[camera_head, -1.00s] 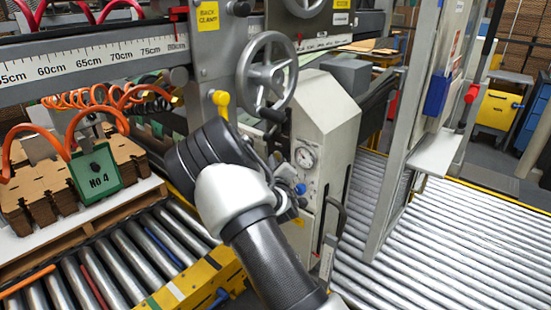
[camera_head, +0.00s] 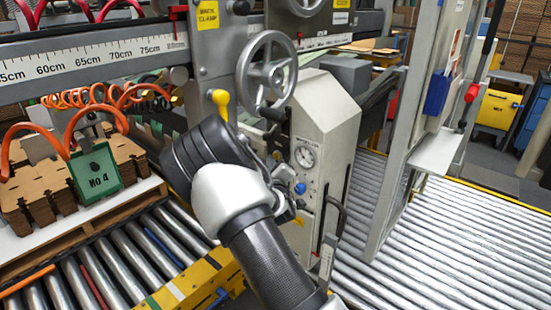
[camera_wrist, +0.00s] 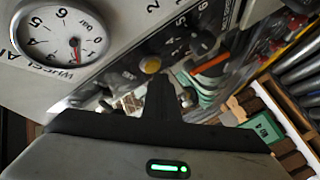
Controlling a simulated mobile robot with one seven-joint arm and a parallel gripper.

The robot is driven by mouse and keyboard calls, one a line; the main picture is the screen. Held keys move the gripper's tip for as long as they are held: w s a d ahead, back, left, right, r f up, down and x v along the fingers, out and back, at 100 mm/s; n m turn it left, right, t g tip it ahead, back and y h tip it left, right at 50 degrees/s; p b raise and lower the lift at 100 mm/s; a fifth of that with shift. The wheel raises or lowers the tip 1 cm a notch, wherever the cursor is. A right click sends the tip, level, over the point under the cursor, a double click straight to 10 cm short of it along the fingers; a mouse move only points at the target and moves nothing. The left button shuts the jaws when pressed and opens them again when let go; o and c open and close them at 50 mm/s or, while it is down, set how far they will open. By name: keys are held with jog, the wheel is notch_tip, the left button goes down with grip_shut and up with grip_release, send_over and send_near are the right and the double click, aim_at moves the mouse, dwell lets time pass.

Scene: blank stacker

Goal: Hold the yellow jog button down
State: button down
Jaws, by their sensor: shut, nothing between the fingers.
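In the wrist view the yellow jog button (camera_wrist: 150,64) is a small round yellow cap on a dark control panel, just beyond and slightly left of my fingertips. My gripper (camera_wrist: 160,78) shows as dark fingers closed together with nothing between them, pointing at the panel. I cannot tell whether the tips touch the button or whether it is pressed in.
In the head view a handwheel (camera_head: 268,74) and a yellow-knobbed lever (camera_head: 221,98) stand close behind my arm. Rollers (camera_head: 450,250) lie right.

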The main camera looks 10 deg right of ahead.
jog(key=shift+s+a, duration=0.25)
jog(key=shift+a, duration=0.1)
jog(key=s+a, duration=0.1)
jog(key=a, duration=0.1)
jog(key=s+a, duration=0.2)
jog(key=shift+b, duration=0.3)
dwell(0.4)
